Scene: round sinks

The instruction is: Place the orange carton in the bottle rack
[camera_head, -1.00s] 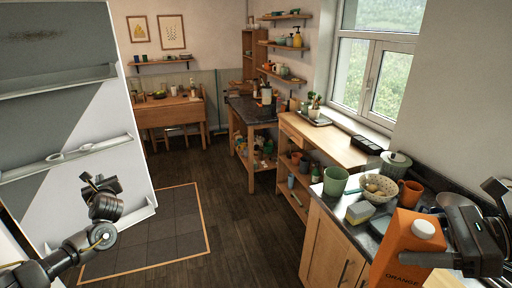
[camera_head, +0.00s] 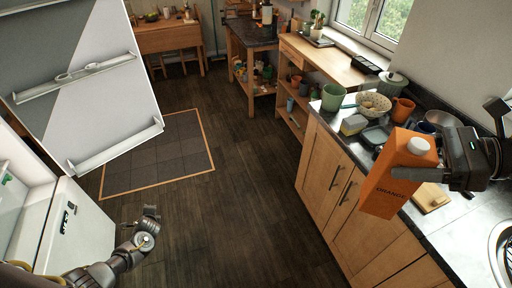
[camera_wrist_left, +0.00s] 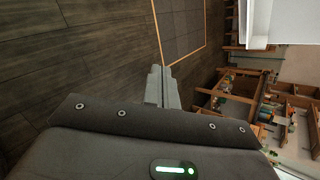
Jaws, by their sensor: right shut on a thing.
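The orange carton (camera_head: 394,186) has a white cap and dark lettering. It is upright, slightly tilted, in front of the counter's edge. My right gripper (camera_head: 432,175) is shut on its right side. The open fridge door at the left carries white racks: a lower rack (camera_head: 118,150) and a higher rack (camera_head: 75,80). Which one is the bottle rack I cannot tell; no bottles show in them. My left gripper (camera_head: 150,218) is over the floor near the fridge, away from the carton. In the left wrist view its fingers (camera_wrist_left: 162,84) are together and empty.
The fridge body (camera_head: 80,235) stands at the lower left. The counter (camera_head: 440,215) at the right holds a green cup (camera_head: 332,97), a patterned bowl (camera_head: 373,105), an orange mug (camera_head: 402,109) and a cutting board (camera_head: 432,197). Open floor (camera_head: 240,210) lies between fridge and counter.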

